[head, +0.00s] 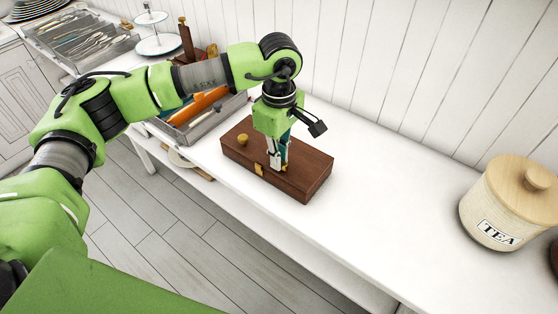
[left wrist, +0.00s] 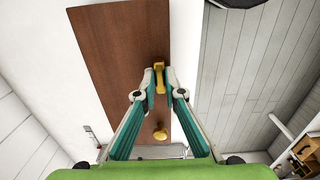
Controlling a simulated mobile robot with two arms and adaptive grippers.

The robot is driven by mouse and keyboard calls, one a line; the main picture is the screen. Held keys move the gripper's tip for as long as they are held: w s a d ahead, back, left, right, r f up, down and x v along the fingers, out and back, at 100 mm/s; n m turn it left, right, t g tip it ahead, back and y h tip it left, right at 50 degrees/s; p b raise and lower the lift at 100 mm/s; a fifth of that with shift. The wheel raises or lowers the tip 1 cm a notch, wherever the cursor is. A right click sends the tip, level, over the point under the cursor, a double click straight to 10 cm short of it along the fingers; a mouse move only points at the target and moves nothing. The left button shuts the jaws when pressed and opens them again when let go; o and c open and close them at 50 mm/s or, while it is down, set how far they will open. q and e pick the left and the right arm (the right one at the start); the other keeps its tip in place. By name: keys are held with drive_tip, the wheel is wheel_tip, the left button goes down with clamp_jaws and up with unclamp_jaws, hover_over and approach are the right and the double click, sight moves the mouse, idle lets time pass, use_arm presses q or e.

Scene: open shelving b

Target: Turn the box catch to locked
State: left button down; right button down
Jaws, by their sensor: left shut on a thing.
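A dark brown wooden box (head: 306,178) lies closed on the white counter, with a round brass knob (head: 243,139) on its top. A small brass catch (head: 259,169) is at its front edge. In the left wrist view the box (left wrist: 118,50), the catch (left wrist: 158,66) and the knob (left wrist: 160,134) show from above. My left gripper (head: 276,166) points down at the box's front edge, and its fingertips (left wrist: 159,72) are closed on the catch from both sides. I cannot tell whether the catch is locked. My right gripper is not in view.
A grey tray (head: 217,123) with an orange-handled item stands left of the box. A cream TEA canister (head: 490,222) with a wooden lid stands at the right. The counter between box and canister (head: 400,200) is clear. The wall runs behind; the floor drops off in front.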

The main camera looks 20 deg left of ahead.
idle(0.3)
use_arm(q)
drive_tip(key=c, duration=2.1)
unclamp_jaws()
drive_tip(key=shift+c, duration=0.2)
wheel_tip(320, 180, up, 12)
